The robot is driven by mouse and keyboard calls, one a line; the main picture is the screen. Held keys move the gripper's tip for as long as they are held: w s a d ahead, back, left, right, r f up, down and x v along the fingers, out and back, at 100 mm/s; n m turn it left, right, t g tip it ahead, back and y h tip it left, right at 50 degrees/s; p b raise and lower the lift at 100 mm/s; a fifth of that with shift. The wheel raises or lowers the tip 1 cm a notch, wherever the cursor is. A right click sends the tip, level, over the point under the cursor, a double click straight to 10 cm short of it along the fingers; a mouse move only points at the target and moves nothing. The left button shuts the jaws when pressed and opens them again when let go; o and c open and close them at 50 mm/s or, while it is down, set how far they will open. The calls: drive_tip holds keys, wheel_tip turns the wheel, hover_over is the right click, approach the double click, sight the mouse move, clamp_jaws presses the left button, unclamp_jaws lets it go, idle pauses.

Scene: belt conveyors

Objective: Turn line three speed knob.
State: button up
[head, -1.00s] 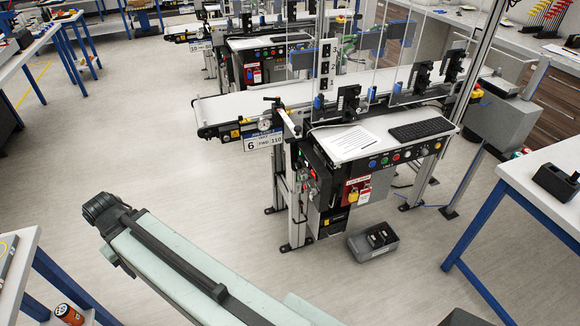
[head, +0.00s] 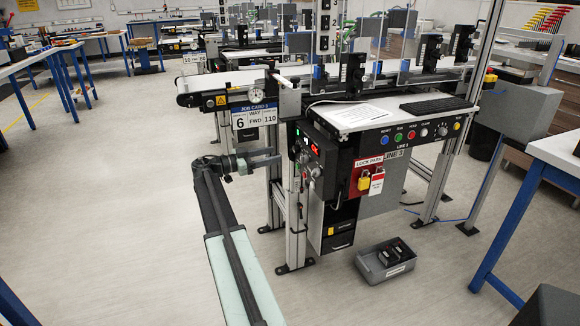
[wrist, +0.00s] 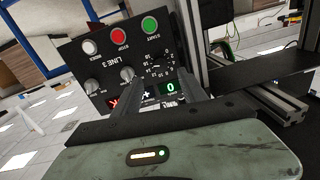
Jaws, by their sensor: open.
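The line three control panel (head: 314,158) is a dark box on the left end of the conveyor frame. In the wrist view the panel (wrist: 105,62) appears turned over, with "LINE 3" lettering. A dark knob with a numbered scale (wrist: 158,68) sits beside a small display (wrist: 171,88) reading 0. Two other knobs, a grey one (wrist: 127,73) and another (wrist: 93,86), lie to its left. My gripper (head: 278,157) is open and empty, just left of the panel. In the wrist view its fingers point at the numbered scale; contact cannot be told.
A red lock-park board with a yellow padlock (head: 364,182) is on the conveyor's front. A grey bin (head: 386,261) stands on the floor. A job card (head: 254,117) hangs near my arm. Red (wrist: 118,36) and green (wrist: 150,25) buttons are on the panel. Floor at left is free.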

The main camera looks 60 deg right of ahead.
sight(294, 150)
drive_tip(key=x, duration=0.7)
drive_tip(key=shift+s+d+r, duration=0.1)
drive_tip(key=shift+s+d, duration=0.15)
drive_tip(key=shift+d, duration=0.05)
clamp_jaws()
